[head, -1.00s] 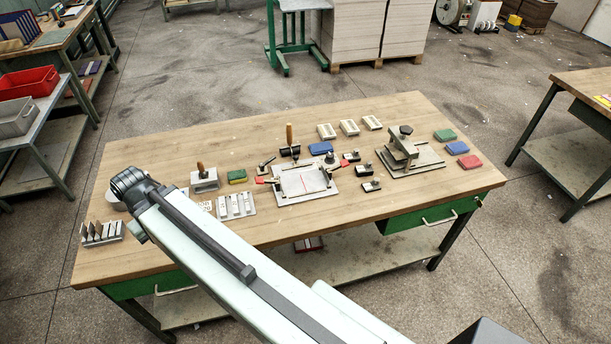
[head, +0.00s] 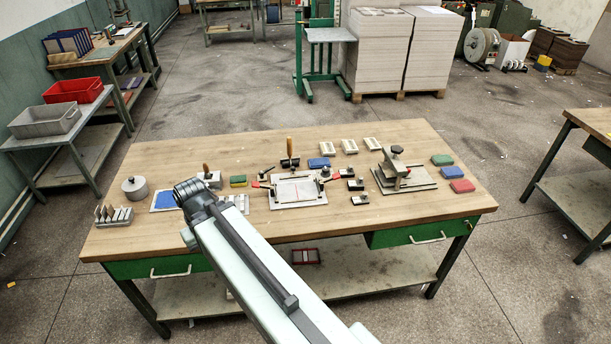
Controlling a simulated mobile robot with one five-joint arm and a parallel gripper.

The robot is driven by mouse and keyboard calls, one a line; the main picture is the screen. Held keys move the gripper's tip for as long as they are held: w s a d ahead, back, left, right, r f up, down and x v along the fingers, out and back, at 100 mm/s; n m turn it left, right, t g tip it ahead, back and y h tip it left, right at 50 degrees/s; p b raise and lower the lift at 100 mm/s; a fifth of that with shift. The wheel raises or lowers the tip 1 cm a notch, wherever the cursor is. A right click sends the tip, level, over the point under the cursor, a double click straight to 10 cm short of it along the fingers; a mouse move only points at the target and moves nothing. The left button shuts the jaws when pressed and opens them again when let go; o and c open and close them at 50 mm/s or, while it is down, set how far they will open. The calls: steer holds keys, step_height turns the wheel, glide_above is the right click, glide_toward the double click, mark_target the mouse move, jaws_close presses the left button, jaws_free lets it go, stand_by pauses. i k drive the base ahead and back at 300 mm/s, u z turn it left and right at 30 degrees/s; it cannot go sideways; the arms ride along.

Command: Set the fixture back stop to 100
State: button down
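A fixture (head: 297,191) with a pale plate and a thin red line lies near the middle of the workbench. Red-tipped clamps sit at its left and right sides, and dark parts stand along its back edge. Any scale or number on its back stop is too small to read. A second device (head: 403,178) with a dark knob on a grey base plate stands to its right. My arm reaches up from the bottom, and its dark joint (head: 190,192) is over the bench's left part. My gripper does not show.
The wooden workbench (head: 330,228) also carries a round lidded pot (head: 135,188), a rack of upright tools (head: 114,215), small black blocks (head: 355,184), pale blocks (head: 348,146) and coloured pads (head: 452,172). Green drawers hang below. Open floor surrounds the bench, with side tables left and right.

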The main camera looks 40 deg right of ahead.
mark_target(293, 174)
steer(key=z, duration=1)
steer(key=i, duration=1)
steer(key=z, duration=0.05)
steer(key=k, duration=0.5)
steer(key=u, duration=3.8)
steer(key=k, duration=0.9)
